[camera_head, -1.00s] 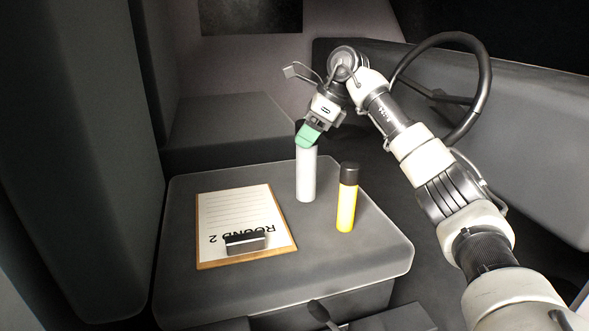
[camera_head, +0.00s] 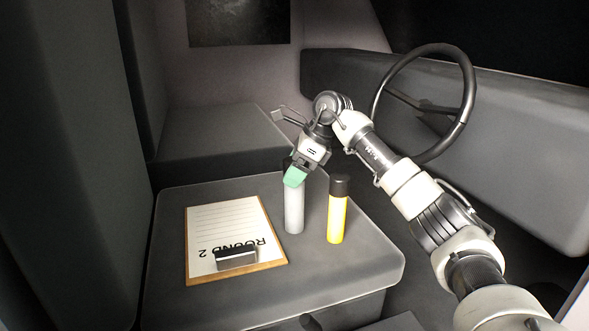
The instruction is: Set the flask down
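The flask (camera_head: 294,212) is a pale grey cylinder, upright above the grey seat-like surface (camera_head: 345,270). My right gripper (camera_head: 295,177), with green fingertips, is shut around its upper end and hides its top. The flask's lower end shows at or just above the surface; I cannot tell whether it touches. My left gripper is not in view.
A yellow cylinder with a black cap (camera_head: 337,212) stands close to the right of the flask. A clipboard (camera_head: 222,217) with a "ROUND 2" sheet lies to the left. A steering wheel (camera_head: 465,105) is behind my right arm. The front right of the surface is clear.

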